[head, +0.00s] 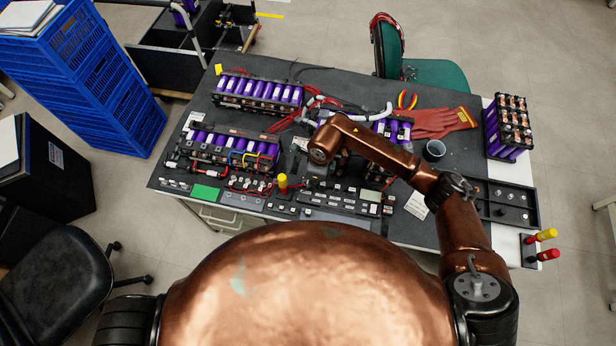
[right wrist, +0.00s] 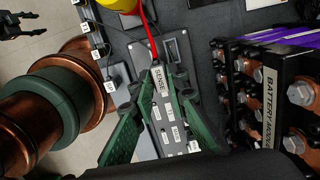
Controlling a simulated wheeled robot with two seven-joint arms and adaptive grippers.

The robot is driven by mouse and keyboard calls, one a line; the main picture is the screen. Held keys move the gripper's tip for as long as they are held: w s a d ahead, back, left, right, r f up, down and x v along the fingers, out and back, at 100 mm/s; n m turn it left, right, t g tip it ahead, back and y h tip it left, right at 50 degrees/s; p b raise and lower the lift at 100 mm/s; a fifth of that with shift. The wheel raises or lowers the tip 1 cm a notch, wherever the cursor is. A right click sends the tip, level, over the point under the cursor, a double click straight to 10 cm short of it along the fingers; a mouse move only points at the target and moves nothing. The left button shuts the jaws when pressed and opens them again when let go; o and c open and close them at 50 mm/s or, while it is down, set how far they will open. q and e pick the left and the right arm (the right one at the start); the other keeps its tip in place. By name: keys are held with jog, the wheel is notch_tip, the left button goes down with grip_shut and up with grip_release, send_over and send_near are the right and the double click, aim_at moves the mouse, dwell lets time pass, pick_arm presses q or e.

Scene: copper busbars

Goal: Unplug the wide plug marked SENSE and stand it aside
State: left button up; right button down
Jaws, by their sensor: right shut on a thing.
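The plug marked SENSE (right wrist: 160,78) sits between the tips of my right gripper (right wrist: 161,90) in the right wrist view. The green fingers slope in from both sides and are shut on it. A grey strip with small white labels (right wrist: 172,130) lies beneath, between the fingers. I cannot tell whether the plug is still seated. In the head view my right arm reaches over the middle of the table, and its wrist hides the gripper and plug. My left gripper is not seen in the head view.
A battery module (right wrist: 268,95) stands close on the right in the wrist view. A yellow cap (head: 283,182) and red cable lie near the work. Battery packs (head: 258,90), red gloves (head: 436,121), a cup (head: 435,149) and a black tray (head: 508,203) crowd the dark table (head: 330,78).

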jog(key=s+d, duration=0.1)
jog(key=s, duration=0.2)
jog(key=s+d, duration=0.1)
jog(key=s, duration=0.2)
jog(key=s+d+f, duration=0.1)
jog(key=s, duration=0.2)
jog(key=shift+s+d, duration=0.35)
jog(key=shift+d, duration=0.05)
jog(key=shift+s+f+b, duration=0.15)
jog(key=shift+f+b, duration=0.05)
jog(key=shift+b, duration=0.15)
notch_tip(320, 180, down, 2)
jog(key=shift+f+b, duration=0.1)
jog(key=shift+b, duration=0.5)
jog(key=shift+f+b, duration=0.4)
jog(key=shift+b, duration=0.05)
jog(key=shift+f, duration=0.15)
jog(key=shift+f+b, duration=0.15)
jog(key=shift+b, duration=0.15)
jog(key=shift+f, duration=0.25)
jog(key=c, duration=1.8)
grip_release()
